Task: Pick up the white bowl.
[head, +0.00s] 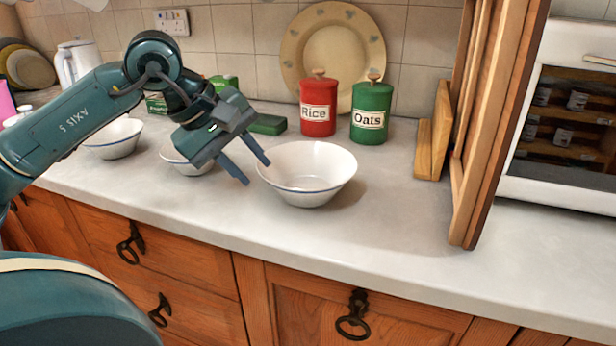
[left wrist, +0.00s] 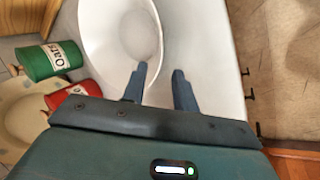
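A white bowl (head: 307,172) with a dark line near its base stands upright on the counter, below the rice and oats canisters. It also shows in the left wrist view (left wrist: 115,35), cut by the top edge. My left gripper (head: 255,172) is open and empty at the bowl's left edge. In the left wrist view its fingers (left wrist: 159,70) are apart; one overlaps the bowl's rim and the other shows over bare counter. I cannot tell whether a finger touches the bowl. My right gripper is not in view.
Two more white bowls stand left, one (head: 113,139) farther off and one (head: 180,160) partly behind my gripper. A red canister (head: 318,108), a green canister (head: 371,112) and a large plate (head: 333,50) stand behind. Wooden boards (head: 480,130) stand right. The counter's front (head: 400,235) is clear.

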